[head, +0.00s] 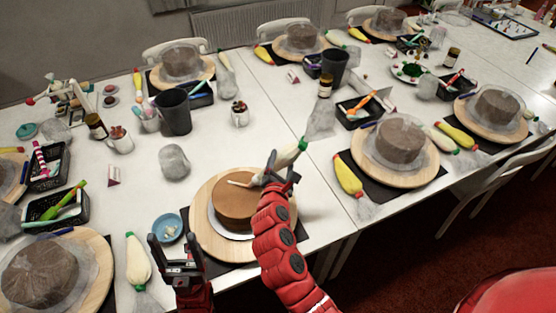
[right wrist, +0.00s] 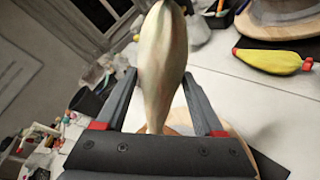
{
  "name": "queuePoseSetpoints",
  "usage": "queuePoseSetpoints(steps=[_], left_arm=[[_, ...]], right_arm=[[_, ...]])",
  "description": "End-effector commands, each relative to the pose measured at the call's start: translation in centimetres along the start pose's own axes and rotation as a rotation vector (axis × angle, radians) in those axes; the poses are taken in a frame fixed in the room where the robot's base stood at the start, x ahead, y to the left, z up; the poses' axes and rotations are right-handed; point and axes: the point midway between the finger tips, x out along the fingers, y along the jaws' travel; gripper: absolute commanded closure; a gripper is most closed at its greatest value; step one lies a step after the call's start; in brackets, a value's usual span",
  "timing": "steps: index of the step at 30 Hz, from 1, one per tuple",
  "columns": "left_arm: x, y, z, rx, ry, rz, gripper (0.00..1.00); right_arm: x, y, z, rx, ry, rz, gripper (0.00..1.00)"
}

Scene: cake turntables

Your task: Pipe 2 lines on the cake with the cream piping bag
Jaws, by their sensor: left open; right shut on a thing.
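The chocolate-brown cake (head: 234,208) sits on a round wooden turntable (head: 207,238) at the front of the table. My right gripper (head: 281,172) is shut on the cream piping bag (head: 291,156), above the cake's right side. A pale strip shows at that end; I cannot tell nozzle from cream. In the right wrist view the pale bag (right wrist: 163,65) stands between the fingers. My left gripper (head: 174,246) is open and empty, left of the turntable's front.
A blue bowl (head: 167,228) is left of the turntable. Another cream bag (head: 138,262) lies farther left. A wrapped cake (head: 45,272) is at the left front, another (head: 401,138) at the right. A dark cup (head: 174,112) stands behind. A yellow bag (head: 347,175) lies right.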

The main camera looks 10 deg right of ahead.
Motion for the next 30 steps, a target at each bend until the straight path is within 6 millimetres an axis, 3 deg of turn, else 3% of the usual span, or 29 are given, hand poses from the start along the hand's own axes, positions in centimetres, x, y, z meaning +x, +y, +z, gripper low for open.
queuePoseSetpoints(steps=[30], left_arm=[[1.7, -0.1, -0.3, 0.000, 0.000, 0.000, 0.27]], right_arm=[[-0.3, -2.1, 1.8, 0.001, -0.002, 0.001, 0.94]])
